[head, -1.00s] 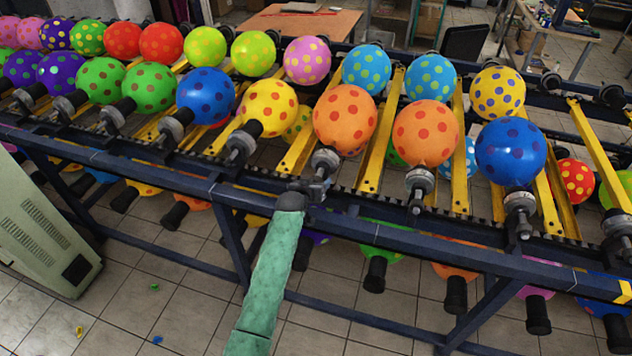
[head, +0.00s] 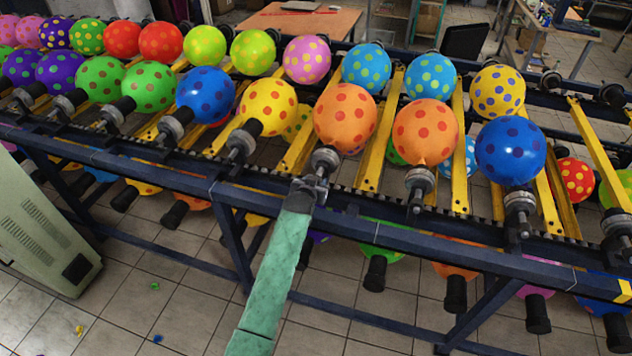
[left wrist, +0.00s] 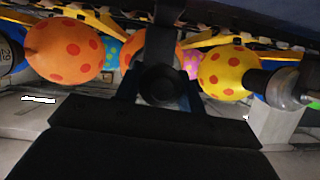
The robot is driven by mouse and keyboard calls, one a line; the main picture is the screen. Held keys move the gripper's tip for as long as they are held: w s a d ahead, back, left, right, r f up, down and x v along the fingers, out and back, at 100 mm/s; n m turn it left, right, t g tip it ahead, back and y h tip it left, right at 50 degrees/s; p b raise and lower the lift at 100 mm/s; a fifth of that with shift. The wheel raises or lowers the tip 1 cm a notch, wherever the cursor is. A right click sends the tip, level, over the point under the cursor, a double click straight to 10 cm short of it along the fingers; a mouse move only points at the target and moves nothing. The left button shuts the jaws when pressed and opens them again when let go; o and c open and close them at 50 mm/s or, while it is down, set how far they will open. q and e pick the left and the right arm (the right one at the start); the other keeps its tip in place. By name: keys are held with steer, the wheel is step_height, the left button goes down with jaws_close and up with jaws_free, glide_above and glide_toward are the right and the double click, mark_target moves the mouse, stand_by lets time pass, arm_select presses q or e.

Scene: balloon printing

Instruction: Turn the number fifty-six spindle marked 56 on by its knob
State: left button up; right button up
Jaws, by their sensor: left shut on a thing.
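The spindle (head: 325,160) in front of my left gripper is a grey disc-shaped holder carrying an orange balloon (head: 345,118) with red dots. No number on it is legible. My left gripper (head: 309,189) is at the lower front end of this spindle, at the rail, and is shut on its knob. In the left wrist view the dark round knob (left wrist: 160,84) sits between the dark fingers, in front of the orange balloon. The knob itself is mostly hidden by the gripper in the head view. My right gripper is not in view.
A dark blue frame rail (head: 420,243) runs along the front below the spindles. Neighbouring spindles carry a yellow balloon (head: 269,107) and another orange one (head: 425,132) close on either side. A pale green cabinet (head: 35,230) stands at the left. The tiled floor in front is mostly clear.

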arm_select(q)
steer(key=shift+m+y, duration=0.5)
steer(key=shift+m, duration=0.1)
steer(key=m+t+y+b, duration=0.1)
steer(key=m+b, duration=0.2)
steer(key=m+t+y+b, duration=0.1)
steer(key=m+y+b, duration=0.1)
steer(key=b, duration=0.1)
steer(key=shift+d+f+m, duration=0.1)
steer(key=shift+f+m, duration=0.1)
steer(key=shift+m, duration=0.2)
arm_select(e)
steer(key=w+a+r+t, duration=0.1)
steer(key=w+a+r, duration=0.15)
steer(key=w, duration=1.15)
arm_select(q)
steer(key=m+t+y+b, duration=0.1)
steer(key=m+t+b, duration=0.1)
steer(key=m+b, duration=0.1)
steer(key=shift+r+b, duration=0.1)
steer(key=shift+b, duration=0.45)
steer(key=shift+r+m, duration=0.1)
steer(key=shift+m, duration=0.4)
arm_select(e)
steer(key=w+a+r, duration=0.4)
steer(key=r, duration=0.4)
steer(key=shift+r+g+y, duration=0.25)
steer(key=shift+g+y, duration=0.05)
arm_select(q)
steer(key=o, duration=1)
